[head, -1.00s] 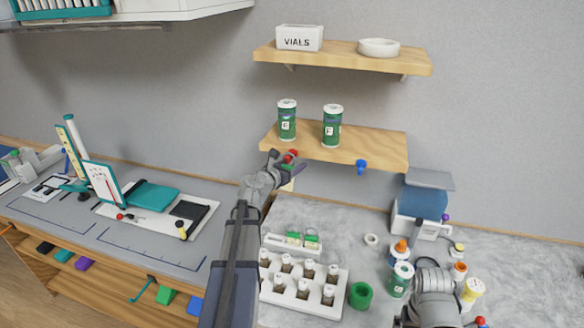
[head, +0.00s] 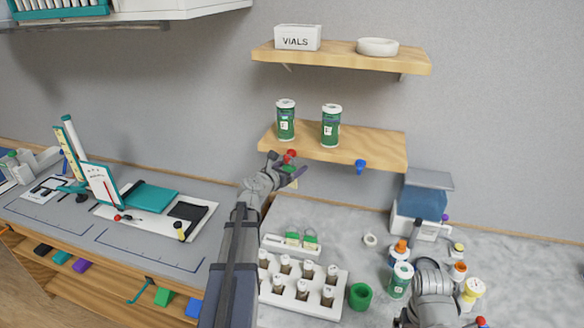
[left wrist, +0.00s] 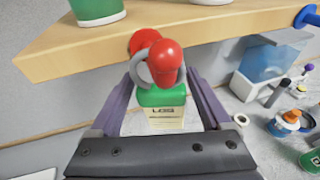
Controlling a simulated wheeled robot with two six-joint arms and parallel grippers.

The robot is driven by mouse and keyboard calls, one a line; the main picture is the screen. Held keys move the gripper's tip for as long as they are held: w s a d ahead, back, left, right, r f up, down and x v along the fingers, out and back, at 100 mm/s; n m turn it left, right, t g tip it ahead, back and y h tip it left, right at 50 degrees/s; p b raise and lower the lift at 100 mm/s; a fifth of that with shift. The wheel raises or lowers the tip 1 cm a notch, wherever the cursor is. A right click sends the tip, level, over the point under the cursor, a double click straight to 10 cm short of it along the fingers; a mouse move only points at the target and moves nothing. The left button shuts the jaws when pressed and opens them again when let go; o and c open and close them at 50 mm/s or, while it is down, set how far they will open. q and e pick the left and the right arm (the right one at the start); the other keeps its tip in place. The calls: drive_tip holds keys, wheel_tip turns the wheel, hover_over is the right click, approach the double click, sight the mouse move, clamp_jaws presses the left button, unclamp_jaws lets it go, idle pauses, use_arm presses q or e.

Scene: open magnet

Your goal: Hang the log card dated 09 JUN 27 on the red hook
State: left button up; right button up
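The red hook (left wrist: 165,60) sticks out from the front edge of the lower shelf, and it also shows in the head view (head: 290,154). A log card (left wrist: 163,112) with a green top, a grey ring and the word LOG hangs below it. The ring appears to be around the hook, behind its red knob. The date is too small to read. My left gripper (left wrist: 163,100) is open, one finger on each side of the card, with gaps between. My right arm (head: 436,290) is at the lower right; its fingers cannot be made out.
The lower shelf (head: 375,149) carries two green jars (head: 286,120) and a blue hook (head: 360,166). Below stand a white holder (head: 272,243) with green-topped cards, a vial rack (head: 318,309), a green cup (head: 360,296) and several bottles near my right arm.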

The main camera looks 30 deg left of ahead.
use_arm(q)
drive_tip(key=shift+o, duration=0.9)
drive_tip(key=shift+s, duration=0.1)
drive_tip(key=p+v, duration=0.1)
drive_tip(key=v, duration=0.6)
drive_tip(key=shift+s+d+r+p, duration=0.1)
drive_tip(key=shift+s+p, duration=0.2)
drive_tip(key=shift+s, duration=0.05)
drive_tip(key=shift+w, duration=0.1)
drive_tip(key=b+x, duration=0.1)
drive_tip(key=x, duration=0.6)
drive_tip(key=shift+w+b, duration=0.35)
drive_tip(key=shift+w, duration=0.1)
drive_tip(key=shift+s+r, duration=0.1)
drive_tip(key=shift+s, duration=0.1)
